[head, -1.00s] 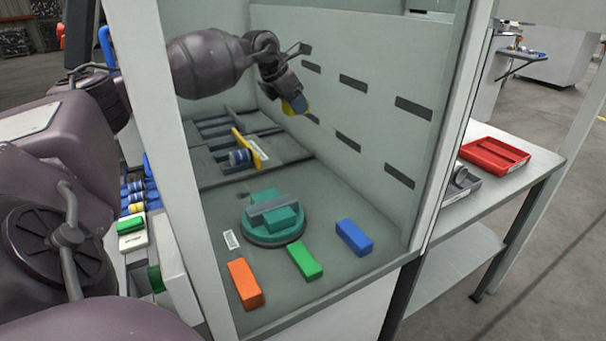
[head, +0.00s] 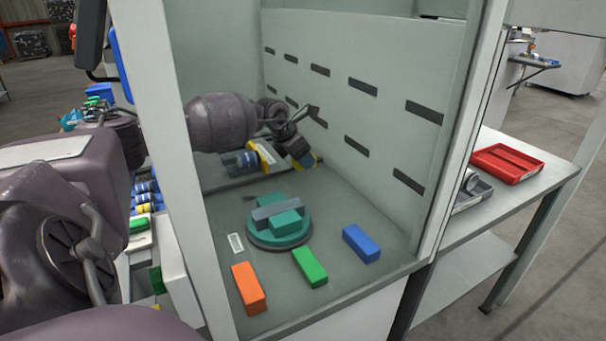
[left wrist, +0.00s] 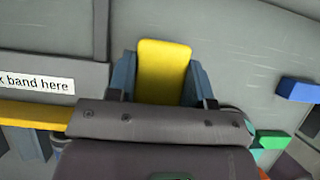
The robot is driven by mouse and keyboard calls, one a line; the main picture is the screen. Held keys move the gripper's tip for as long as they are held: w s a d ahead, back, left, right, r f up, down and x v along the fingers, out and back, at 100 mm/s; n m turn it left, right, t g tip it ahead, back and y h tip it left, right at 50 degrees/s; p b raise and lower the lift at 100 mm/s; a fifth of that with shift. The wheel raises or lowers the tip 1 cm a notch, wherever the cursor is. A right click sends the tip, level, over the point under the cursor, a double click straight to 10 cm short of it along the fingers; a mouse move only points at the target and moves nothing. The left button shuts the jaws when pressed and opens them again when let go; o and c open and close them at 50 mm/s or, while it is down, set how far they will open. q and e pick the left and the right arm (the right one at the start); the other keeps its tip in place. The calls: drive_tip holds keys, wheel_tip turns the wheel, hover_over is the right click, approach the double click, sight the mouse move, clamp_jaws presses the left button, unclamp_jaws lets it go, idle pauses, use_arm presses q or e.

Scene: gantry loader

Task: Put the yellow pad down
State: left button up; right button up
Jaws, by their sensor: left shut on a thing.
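The yellow pad (left wrist: 163,70) shows in the left wrist view between the two blue-grey fingers of my left gripper (left wrist: 163,84). In the head view my left gripper (head: 304,157) is inside the grey cabinet, low near its back right wall, with a yellow bit of the pad (head: 312,160) at the fingertips. The gripper is shut on the pad. The pad is near the cabinet floor (head: 335,199); I cannot tell whether it touches. My right gripper is not in view.
A teal round fixture with a grey bar (head: 280,226) stands on the cabinet floor. Orange (head: 248,288), green (head: 309,267) and blue (head: 360,243) blocks lie in front. A yellow-edged labelled plate (head: 263,153) stands left of the gripper. The floor right of the fixture is clear.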

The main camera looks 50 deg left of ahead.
use_arm(q)
wheel_tip(320, 180, down, 5)
drive_tip(key=shift+f+b, duration=0.15)
drive_tip(key=shift+b, duration=0.15)
drive_tip(key=shift+f, duration=0.2)
drive_tip(key=o, duration=1.2)
drive_tip(key=shift+r, duration=0.1)
